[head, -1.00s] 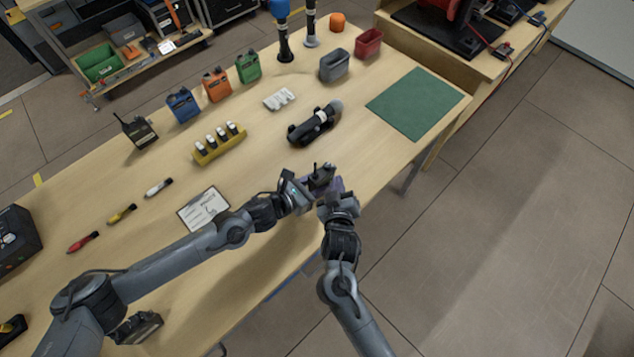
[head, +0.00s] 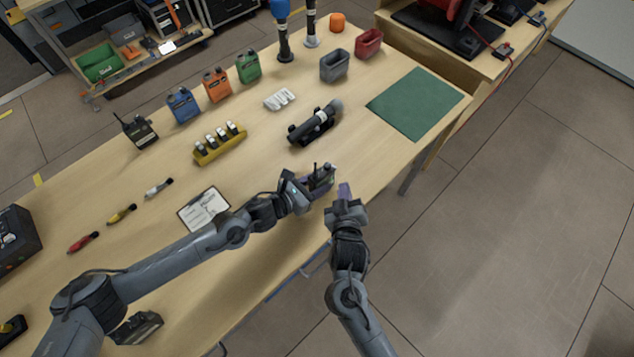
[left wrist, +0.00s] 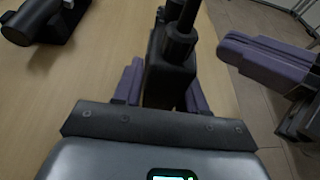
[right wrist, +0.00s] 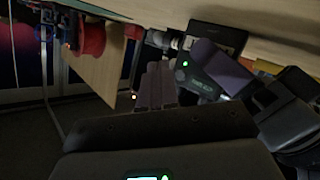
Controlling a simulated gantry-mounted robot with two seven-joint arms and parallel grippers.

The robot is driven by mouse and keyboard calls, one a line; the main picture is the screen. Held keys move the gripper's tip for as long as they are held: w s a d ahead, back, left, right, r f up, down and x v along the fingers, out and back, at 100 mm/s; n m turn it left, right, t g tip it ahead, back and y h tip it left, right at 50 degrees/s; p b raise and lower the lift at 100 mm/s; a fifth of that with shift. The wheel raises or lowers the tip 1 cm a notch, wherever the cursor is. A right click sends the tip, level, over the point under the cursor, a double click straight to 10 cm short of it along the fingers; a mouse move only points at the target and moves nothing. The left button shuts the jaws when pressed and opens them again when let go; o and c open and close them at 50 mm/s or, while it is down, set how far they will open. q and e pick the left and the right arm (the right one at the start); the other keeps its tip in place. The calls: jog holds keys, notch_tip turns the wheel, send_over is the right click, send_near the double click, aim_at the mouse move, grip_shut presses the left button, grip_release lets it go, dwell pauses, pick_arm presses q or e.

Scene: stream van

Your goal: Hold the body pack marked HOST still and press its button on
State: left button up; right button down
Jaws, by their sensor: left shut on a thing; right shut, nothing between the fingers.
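My left gripper (head: 316,182) is shut on a dark body pack (head: 322,174) near the table's front edge. In the left wrist view the pack (left wrist: 168,75) stands between my purple fingers, its antenna pointing up. In the right wrist view the pack (right wrist: 202,82) shows a small lit green light and pale lettering too small to read surely; a purple left finger covers part of it. My right gripper (head: 345,190) is shut and empty, just right of the pack and apart from it. It also shows in the left wrist view (left wrist: 265,60). The button cannot be made out.
A black microphone (head: 315,123) lies behind my left gripper. A clipboard (head: 203,210) lies left. The green mat (head: 416,103) is clear.

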jog(key=shift+s+d, duration=1.6)
jog(key=shift+s, duration=0.1)
pick_arm(q)
jog(key=o, duration=1.2)
